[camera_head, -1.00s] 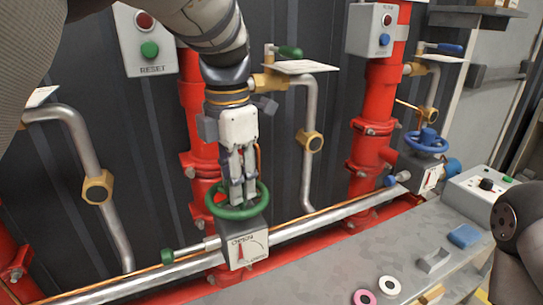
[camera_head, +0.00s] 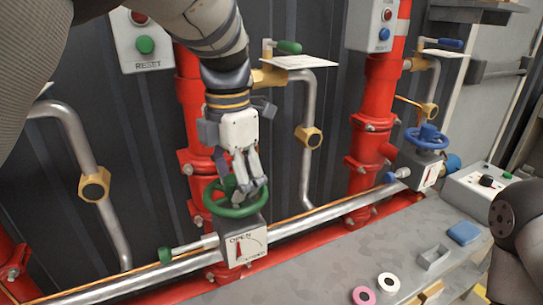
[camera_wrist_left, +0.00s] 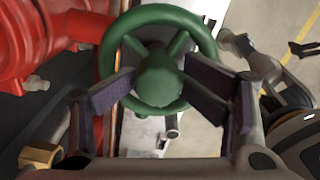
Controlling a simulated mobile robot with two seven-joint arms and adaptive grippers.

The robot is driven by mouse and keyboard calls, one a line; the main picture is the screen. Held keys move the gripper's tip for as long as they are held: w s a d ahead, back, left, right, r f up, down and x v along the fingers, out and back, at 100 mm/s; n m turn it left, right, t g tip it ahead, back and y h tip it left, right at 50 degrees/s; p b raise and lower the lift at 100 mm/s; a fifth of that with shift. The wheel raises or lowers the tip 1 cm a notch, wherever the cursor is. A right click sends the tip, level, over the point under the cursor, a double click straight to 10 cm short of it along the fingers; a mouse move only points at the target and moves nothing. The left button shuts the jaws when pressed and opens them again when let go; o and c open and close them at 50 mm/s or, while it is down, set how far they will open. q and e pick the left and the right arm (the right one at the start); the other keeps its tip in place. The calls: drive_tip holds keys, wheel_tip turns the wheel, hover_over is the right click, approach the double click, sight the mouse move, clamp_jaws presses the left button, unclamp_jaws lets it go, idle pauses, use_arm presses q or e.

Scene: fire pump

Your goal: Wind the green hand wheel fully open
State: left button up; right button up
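The green hand wheel (camera_head: 236,207) sits on a valve box on the red riser, above a plate with OPEN and CLOSED lettering (camera_head: 243,247). A red pointer (camera_head: 239,251) on the plate's left part stands nearly upright below OPEN. My left gripper (camera_head: 246,192) is right over the wheel and covers part of it. In the left wrist view my left gripper (camera_wrist_left: 160,88) is open, one finger on each side of the green hub (camera_wrist_left: 158,80). No clear grip on the hub or rim shows.
A brass-fitted pipe (camera_head: 305,160) stands right of my left gripper. The grey bench (camera_head: 330,270) holds two rings and a blue block.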

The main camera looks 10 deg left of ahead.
sight(234, 178)
use_arm(q)
drive_tip(key=shift+r, duration=0.1)
wheel_tip(234, 178, up, 7)
drive_tip(key=shift+a+r, duration=0.1)
idle(0.6)
